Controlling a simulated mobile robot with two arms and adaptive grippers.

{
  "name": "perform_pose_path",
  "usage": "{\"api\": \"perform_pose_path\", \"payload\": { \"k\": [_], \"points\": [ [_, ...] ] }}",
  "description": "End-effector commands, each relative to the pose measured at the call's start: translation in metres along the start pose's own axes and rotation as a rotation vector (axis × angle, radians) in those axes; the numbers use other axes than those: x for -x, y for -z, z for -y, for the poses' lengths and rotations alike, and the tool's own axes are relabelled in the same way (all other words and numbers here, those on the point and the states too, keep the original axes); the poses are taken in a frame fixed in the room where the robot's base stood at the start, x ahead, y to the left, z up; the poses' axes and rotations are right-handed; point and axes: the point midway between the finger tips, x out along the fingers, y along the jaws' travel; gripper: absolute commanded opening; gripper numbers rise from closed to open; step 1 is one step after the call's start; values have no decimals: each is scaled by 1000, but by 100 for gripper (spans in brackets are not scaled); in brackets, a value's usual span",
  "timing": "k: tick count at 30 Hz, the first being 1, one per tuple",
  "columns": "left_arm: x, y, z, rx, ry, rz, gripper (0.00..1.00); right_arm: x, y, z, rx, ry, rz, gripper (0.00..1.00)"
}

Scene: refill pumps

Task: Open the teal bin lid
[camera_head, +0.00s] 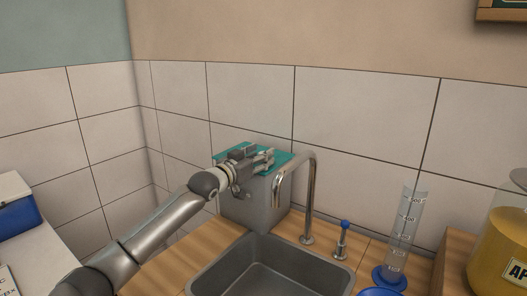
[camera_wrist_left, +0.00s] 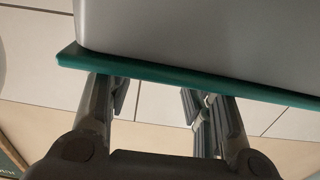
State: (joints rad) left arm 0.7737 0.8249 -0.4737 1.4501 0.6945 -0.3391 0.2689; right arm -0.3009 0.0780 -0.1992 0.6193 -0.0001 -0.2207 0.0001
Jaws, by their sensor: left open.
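The bin is a grey box (camera_head: 245,209) in the corner behind the sink, with a flat teal lid (camera_head: 284,161) lying across its top. My left gripper (camera_head: 266,160) is over the lid in the head view and hides part of it. In the left wrist view, the teal lid edge (camera_wrist_left: 180,78) runs across the picture, with the grey bin wall (camera_wrist_left: 200,30) beyond it. The left gripper (camera_wrist_left: 155,98) is open, its fingers apart on either side of a gap at the lid edge. I cannot tell whether they touch the lid. My right gripper is not in view.
A curved metal tap (camera_head: 312,195) stands close to the right of the bin, above a grey sink (camera_head: 262,268). A small blue-topped pump (camera_head: 343,235), a measuring cylinder (camera_head: 405,235) and a yellow-filled jar (camera_head: 500,250) stand further right. Tiled walls close off the back and left.

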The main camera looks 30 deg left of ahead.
Motion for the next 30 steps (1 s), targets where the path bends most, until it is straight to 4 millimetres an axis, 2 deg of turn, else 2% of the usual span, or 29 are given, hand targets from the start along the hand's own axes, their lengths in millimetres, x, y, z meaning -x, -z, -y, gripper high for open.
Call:
{"api": "perform_pose_path", "payload": {
  "k": [7, 19, 30],
  "points": [
    [-19, 1, 0, 1, 0, -1, 47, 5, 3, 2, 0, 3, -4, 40],
    [-24, 0, 0, 0, 0, 0, 47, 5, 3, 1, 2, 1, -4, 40],
    [-23, 0, 0, 0, 0, 0, 1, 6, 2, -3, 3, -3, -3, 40]
  ]
}}
